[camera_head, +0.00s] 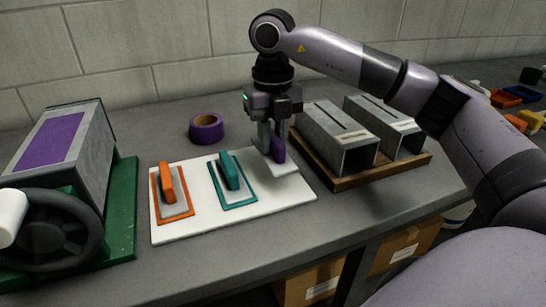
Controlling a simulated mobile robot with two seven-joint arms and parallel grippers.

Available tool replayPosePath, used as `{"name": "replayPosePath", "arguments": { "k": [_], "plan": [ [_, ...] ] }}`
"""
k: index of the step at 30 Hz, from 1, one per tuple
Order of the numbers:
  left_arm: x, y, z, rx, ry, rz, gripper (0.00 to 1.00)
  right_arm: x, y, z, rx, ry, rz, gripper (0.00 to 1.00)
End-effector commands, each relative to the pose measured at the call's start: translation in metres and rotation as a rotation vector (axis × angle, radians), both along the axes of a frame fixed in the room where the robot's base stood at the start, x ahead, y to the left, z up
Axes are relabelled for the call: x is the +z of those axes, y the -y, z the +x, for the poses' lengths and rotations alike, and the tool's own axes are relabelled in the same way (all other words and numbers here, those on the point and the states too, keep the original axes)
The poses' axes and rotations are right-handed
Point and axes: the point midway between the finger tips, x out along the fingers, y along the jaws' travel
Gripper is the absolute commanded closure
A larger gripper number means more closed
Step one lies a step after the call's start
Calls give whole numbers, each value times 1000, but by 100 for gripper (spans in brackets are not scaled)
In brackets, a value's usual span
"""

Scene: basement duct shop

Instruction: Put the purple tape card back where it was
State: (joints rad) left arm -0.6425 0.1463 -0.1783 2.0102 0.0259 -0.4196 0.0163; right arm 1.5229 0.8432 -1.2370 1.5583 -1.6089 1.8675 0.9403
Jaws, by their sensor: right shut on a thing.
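My right gripper (273,145) points down over the right end of a white board (270,202). It is shut on the purple handle of the purple tape card (279,151). Part of the handle is hidden by the fingers, and a pale flat part shows below it. I cannot tell whether the card touches the board or hangs just above it. On the board, left of the purple card, are a teal-edged card (232,183) and an orange-edged card (172,194), each with an upright handle. My left gripper is not in view.
A purple tape roll (206,127) lies behind the board. Two grey duct pieces (338,139) stand in a wooden tray (345,183) close right of the gripper. At left, a duct with a purple patch (52,138) and a black handwheel (48,235) are on a green base (122,215).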

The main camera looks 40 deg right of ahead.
Motion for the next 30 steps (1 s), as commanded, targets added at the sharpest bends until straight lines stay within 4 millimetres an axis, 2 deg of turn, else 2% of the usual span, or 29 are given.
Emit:
{"name": "replayPosePath", "arguments": {
  "k": [10, 21, 22, 24, 30],
  "plan": [
    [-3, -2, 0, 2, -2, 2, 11, -42, 0, 0, 0, -2, -1, 100],
    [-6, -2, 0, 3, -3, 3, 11, -47, 0, 0, 0, 0, 0, 100],
    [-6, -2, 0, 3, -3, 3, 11, -47, 0, 0, 0, 0, 0, 74],
    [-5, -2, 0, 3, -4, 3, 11, -46, 0, 0, 0, 0, 0, 51],
    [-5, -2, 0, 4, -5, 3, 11, -46, 0, 0, 1, 0, 0, 51]
  ]
}}
